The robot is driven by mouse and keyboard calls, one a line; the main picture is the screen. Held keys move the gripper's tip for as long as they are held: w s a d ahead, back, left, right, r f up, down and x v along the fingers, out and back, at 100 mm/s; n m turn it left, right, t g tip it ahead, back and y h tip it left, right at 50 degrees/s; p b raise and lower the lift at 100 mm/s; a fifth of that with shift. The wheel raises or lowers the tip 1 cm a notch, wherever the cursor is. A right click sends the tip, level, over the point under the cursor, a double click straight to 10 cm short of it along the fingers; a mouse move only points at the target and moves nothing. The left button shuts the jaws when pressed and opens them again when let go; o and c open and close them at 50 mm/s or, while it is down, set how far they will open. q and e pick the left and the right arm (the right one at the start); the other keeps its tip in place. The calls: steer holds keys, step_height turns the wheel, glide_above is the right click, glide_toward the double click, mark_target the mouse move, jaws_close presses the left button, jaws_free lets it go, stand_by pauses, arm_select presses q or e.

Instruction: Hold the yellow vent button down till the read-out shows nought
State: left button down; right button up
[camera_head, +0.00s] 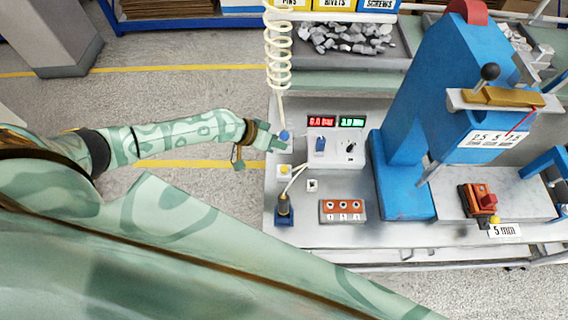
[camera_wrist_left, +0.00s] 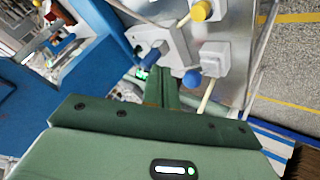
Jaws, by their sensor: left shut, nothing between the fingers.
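The yellow vent button (camera_head: 284,169) sits on a small white box at the left side of the grey bench. A yellow knob, seemingly this button, shows at the top of the left wrist view (camera_wrist_left: 201,11). My left gripper (camera_head: 278,143) is shut and empty, just behind the button in the head view and apart from it. A blue knob (camera_head: 285,135) is close by its fingertips; I cannot tell whether they touch. The red read-out (camera_head: 321,121) seems to show 6.0 bar; a green read-out (camera_head: 352,121) beside it seems to show 3.0. My right gripper is out of view.
The white console has a blue lever (camera_head: 320,144). A coiled white hose (camera_head: 278,60) hangs over the gripper. A corded tool (camera_head: 284,207) stands in a blue holder in front of the button. A large blue press (camera_head: 410,130) fills the right. The floor to the left is clear.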

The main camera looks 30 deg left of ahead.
mark_target(281, 169)
arm_select(q)
steer(key=shift+s+d+r+h, duration=0.15)
steer(key=shift+s+d+h, duration=0.2)
steer(key=shift+d, duration=0.15)
step_height(281, 169, down, 8)
steer(key=b, duration=0.7)
steer(key=shift+f+b, duration=0.45)
steer(key=shift+b, duration=0.1)
stand_by(1.3)
steer(key=shift+f+b, duration=0.35)
steer(key=shift+b, duration=0.1)
